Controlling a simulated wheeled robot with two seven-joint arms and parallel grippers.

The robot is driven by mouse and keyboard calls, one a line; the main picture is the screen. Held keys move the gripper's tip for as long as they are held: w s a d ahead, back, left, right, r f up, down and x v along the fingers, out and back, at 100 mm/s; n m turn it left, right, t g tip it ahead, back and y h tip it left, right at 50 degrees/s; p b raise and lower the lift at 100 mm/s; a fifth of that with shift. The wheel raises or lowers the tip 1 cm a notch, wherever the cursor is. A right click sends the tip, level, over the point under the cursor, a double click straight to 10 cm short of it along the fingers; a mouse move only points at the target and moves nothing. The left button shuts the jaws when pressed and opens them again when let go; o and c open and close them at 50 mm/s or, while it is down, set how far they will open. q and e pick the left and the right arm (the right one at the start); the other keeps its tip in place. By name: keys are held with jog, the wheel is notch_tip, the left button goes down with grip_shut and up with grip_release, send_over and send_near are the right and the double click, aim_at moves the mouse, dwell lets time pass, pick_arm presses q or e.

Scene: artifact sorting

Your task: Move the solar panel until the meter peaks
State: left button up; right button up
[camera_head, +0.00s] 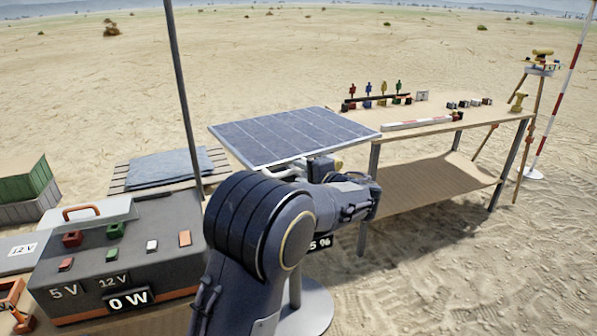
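The solar panel (290,134) is a tilted dark blue slab with a thin light frame, at the middle of the head view. It stands on a post with a round base (318,312), partly hidden by my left arm. My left gripper (330,170) is at the panel's lower edge, by a pale handle (285,169). My own arm hides most of its fingers, so I cannot tell whether they are shut on the handle. A meter display (129,300) on the grey power box reads "0 W". My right gripper is not in view.
The grey power box (165,240) with coloured terminals stands at the left. A wooden table (480,120) with small coloured items and a striped bar (415,124) stands at the right. A dark pole (183,95) rises left of the panel. Open sand lies behind.

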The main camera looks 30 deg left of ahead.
aim_at(296, 171)
pick_arm(q)
jog(key=shift+x, duration=1.85)
grip_shut()
